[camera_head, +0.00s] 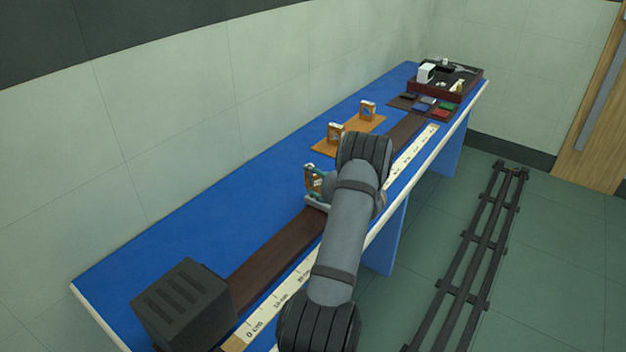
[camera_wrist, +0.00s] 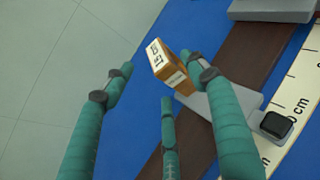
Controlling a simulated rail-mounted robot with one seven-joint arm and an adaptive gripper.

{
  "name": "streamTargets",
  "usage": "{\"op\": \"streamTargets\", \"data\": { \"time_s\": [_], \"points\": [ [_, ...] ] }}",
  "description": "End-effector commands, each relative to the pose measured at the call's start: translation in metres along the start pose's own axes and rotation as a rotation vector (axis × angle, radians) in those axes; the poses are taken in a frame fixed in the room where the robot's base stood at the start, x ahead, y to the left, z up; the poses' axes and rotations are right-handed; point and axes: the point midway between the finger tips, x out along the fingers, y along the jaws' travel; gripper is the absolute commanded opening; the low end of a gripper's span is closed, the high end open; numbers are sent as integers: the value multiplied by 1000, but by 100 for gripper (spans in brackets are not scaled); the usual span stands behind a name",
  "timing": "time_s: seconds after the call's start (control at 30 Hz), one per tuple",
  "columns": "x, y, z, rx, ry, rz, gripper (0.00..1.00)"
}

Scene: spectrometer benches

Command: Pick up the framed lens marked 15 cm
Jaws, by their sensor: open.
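An orange framed lens (camera_wrist: 166,66) with a white label stands at a grey carriage (camera_wrist: 222,104) in the wrist view; its marking is too small to read surely. The framed lens (camera_head: 311,182) at the carriage also shows in the head view, partly hidden by my arm. My gripper (camera_wrist: 165,84) is open, with its teal fingers spread. The framed lens shows between the two upper fingers, close to the right one, and I see no grip on it. Two more framed lenses, one nearer (camera_head: 336,132) and one farther (camera_head: 368,109), stand on an orange board (camera_head: 352,138).
A dark rail (camera_head: 275,248) and a white centimetre scale (camera_head: 270,308) run along the blue bench (camera_head: 180,235). A dark grey box (camera_head: 182,305) stands at the near end. A dark tray (camera_head: 470,88) with small items is at the far end.

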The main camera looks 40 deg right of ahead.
Motion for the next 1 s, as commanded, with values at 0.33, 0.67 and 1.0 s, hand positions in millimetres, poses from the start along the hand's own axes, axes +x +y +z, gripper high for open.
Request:
{"op": "streamTargets", "data": {
  "time_s": [0.33, 0.67, 1.0],
  "points": [
    [35, -4, 2, -1, 0, 3, 57],
    [59, -5, 0, -1, -1, 1, 57],
    [59, -5, 0, -1, -1, 1, 46]
  ]
}}
